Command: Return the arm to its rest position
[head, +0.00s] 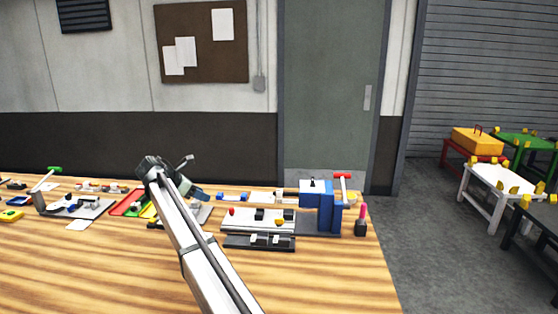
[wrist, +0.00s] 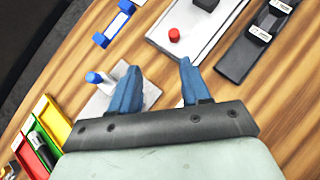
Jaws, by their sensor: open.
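My gripper (wrist: 158,70) is open, with its two blue fingers spread apart and nothing between them but table and part of a light plate. In the head view my gripper (head: 200,196) hangs low over the workbench (head: 90,265), behind my raised arm link; its fingertips are hard to make out there. In the wrist view a light grey plate (wrist: 150,95) with a blue peg (wrist: 95,78) lies under and beside the left finger. I cannot tell whether the fingers touch it.
A pale fixture plate (head: 240,226) with a red knob (wrist: 174,35) lies right of my gripper, beside a dark tray (wrist: 236,60). A blue press-like device (head: 325,215) stands farther right. A red, yellow and green tray (head: 125,207) lies left. The bench's front left is clear.

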